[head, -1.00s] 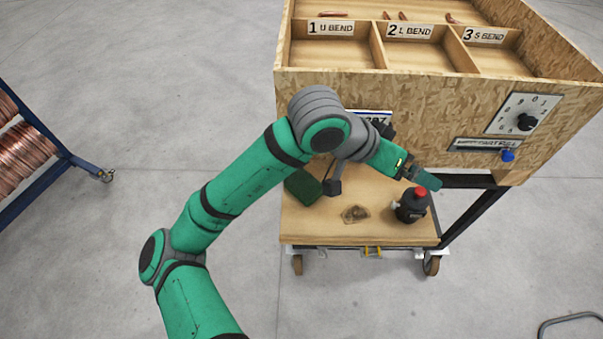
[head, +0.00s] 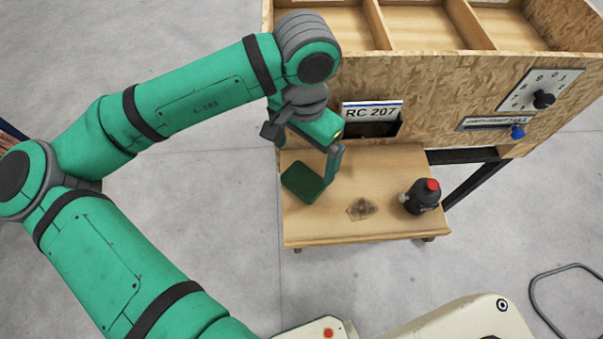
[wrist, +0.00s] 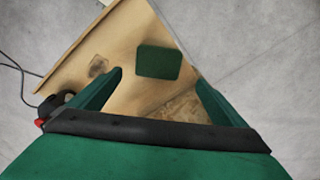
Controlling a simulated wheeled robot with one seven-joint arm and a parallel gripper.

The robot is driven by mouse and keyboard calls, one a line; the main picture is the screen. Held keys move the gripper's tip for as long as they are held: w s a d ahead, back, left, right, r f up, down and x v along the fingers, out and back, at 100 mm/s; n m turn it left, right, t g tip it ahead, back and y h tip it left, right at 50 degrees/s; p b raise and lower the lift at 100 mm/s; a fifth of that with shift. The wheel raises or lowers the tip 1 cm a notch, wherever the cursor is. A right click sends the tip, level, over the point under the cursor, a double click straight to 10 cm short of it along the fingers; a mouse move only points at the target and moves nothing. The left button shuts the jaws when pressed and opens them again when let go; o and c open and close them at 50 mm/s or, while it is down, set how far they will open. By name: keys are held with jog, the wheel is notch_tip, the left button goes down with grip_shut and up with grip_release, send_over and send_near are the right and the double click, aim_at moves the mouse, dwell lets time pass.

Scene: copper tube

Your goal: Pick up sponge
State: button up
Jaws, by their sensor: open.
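The dark green sponge (head: 302,182) lies on the left part of the low wooden shelf (head: 330,232). In the wrist view the sponge (wrist: 158,61) lies flat beyond my fingertips, between their lines, near the shelf's edge. My gripper (wrist: 160,80) is open with nothing between its two green fingers. In the head view my gripper (head: 310,165) points down over the left side of the shelf, above and close to the sponge. One finger partly overlaps the sponge's right side in that view. The exact height gap cannot be told.

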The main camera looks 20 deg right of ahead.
aim_at(303, 179)
jog(key=shift+s+a+f, duration=0.1)
jog(key=shift+s+f, duration=0.05)
jog(key=shift+f, duration=0.65)
jog(key=shift+s+f, duration=0.1)
jog(key=shift+f, duration=3.05)
jog(key=c, duration=1.2)
